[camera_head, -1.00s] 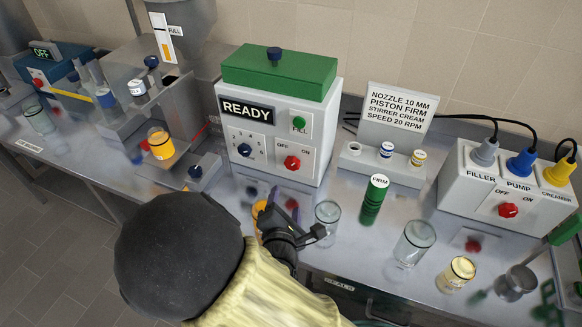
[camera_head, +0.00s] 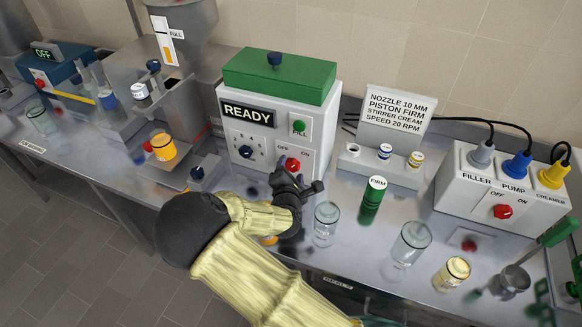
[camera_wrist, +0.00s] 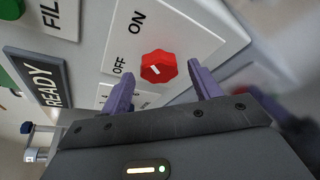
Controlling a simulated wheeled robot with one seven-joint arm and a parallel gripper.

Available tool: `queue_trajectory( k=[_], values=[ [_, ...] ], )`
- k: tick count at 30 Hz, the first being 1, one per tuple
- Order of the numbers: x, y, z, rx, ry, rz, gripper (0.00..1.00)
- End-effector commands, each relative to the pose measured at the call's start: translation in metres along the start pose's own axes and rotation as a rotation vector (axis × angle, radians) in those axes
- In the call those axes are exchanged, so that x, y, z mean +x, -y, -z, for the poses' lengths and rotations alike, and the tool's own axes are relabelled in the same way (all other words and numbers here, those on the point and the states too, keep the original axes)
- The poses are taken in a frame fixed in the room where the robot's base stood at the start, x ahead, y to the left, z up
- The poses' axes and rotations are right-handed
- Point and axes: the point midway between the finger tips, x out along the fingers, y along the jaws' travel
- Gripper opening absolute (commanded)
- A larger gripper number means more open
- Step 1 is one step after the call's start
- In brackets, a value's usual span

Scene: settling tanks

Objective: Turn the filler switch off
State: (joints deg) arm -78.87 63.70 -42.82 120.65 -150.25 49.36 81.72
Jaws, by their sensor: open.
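The filler is a white box (camera_head: 274,125) with a green lid and a READY display. Its red switch knob (camera_head: 293,165) sits low on the front between OFF and ON labels. In the wrist view the red knob (camera_wrist: 158,67) lies between my fingertips, a little beyond them. A small white mark shows on it, but I cannot tell surely which label it points to. My gripper (camera_head: 287,181) is just in front of the knob and partly covers its lower side in the head view. In the wrist view my gripper (camera_wrist: 162,74) is open, a purple finger on either side.
A green FILL button (camera_head: 299,125) and a blue dial (camera_head: 245,151) share the panel. A glass jar (camera_head: 326,224) and a green FIRM cylinder (camera_head: 371,203) stand right of my gripper. A FILLER PUMP CREAMER box (camera_head: 502,190) with another red switch stands farther right.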

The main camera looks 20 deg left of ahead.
Motion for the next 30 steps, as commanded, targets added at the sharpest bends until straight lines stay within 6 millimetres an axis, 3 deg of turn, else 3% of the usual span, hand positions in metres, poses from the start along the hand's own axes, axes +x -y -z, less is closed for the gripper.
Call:
queue_trajectory(
  k=[4,12,13,20,30],
  values=[
    [0.0112,-0.0001,0.0004,-0.002,-0.002,0.000,0.63],
    [0.0127,0.0001,0.0005,-0.001,-0.001,0.000,0.63],
    [0.0127,0.0001,0.0005,-0.001,-0.001,0.000,0.61],
    [0.0125,0.0002,0.0005,-0.001,-0.001,0.001,0.18],
    [0.0125,0.0004,-0.0004,-0.014,0.000,0.008,0.18]
  ],
)
